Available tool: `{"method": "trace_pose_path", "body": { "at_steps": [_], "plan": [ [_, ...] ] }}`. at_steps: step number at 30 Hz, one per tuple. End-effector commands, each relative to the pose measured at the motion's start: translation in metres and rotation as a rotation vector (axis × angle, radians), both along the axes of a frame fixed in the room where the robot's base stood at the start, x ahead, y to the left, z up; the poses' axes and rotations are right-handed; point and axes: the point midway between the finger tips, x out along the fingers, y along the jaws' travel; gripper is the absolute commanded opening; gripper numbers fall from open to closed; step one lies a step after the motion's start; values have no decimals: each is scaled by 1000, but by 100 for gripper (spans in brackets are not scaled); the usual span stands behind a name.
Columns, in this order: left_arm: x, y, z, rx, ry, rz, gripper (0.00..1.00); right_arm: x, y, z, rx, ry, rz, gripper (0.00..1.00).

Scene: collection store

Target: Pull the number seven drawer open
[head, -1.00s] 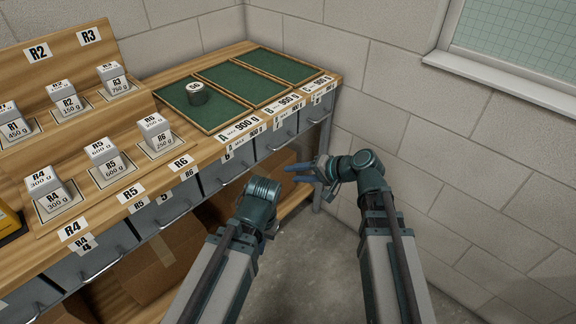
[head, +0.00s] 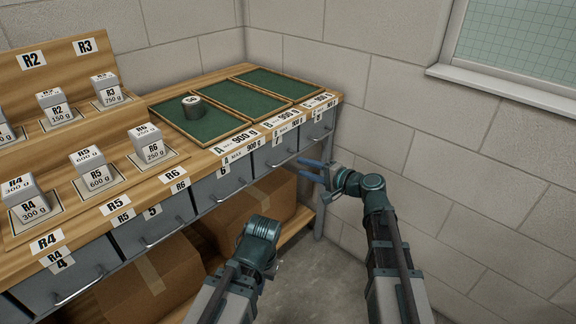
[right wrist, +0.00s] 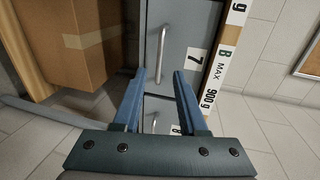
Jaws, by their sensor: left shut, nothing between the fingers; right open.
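The number seven drawer (head: 272,154) is a grey front under the bench top, with a bar handle (head: 284,158). It is closed. In the right wrist view its label 7 (right wrist: 195,56) and upright-looking handle (right wrist: 160,52) lie just beyond my fingertips. My right gripper (head: 303,169) is open and empty, a little right of and below that handle in the head view. Its two blue fingers (right wrist: 160,78) point at the handle's near end, with nothing between them. My left gripper (head: 270,268) is low in front of the bench, shut and empty; its fingers are mostly hidden behind its wrist.
Drawers six (head: 222,184) and eight (head: 316,128) flank it, closed. Cardboard boxes (head: 262,203) stand on the lower shelf. A bench leg (head: 321,215) and block wall (head: 480,200) bound the right side. A dark cylinder (head: 194,108) stands on a green tray.

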Motion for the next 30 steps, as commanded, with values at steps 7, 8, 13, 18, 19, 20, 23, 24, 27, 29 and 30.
{"method": "trace_pose_path", "body": {
  "at_steps": [7, 8, 13, 18, 19, 20, 23, 24, 27, 29, 30],
  "plan": [
    [0, 0, -12, 2, -1, -1, 0, 35, 33, -12, -2, 0, 2, 42],
    [0, 0, -12, 2, -1, -1, 0, 37, 36, -13, -2, 0, 3, 42],
    [0, 1, -15, 3, -1, -1, 0, 49, 48, -16, -1, 0, 1, 42],
    [0, 1, -16, 3, -1, -1, 0, 53, 53, -16, -1, 0, 1, 42],
    [0, 1, -16, 3, -1, -1, 0, 53, 53, -16, -1, 0, 1, 42],
    [0, 1, -16, 3, -1, -1, 0, 53, 53, -16, -1, 0, 1, 42],
    [0, 1, -16, 3, -1, -1, 0, 53, 53, -16, -1, 0, 1, 42],
    [0, 1, -16, 3, -1, -1, 0, 53, 53, -16, -1, 0, 1, 42],
    [0, 1, -16, 3, -1, -1, 0, 53, 53, -16, -1, 0, 1, 37],
    [0, 1, -16, 3, -1, -1, 0, 53, 53, -16, -1, 0, 1, 26],
    [0, 1, -16, 3, -1, -1, 0, 53, 53, -16, -1, 0, 1, 19]
  ]
}}
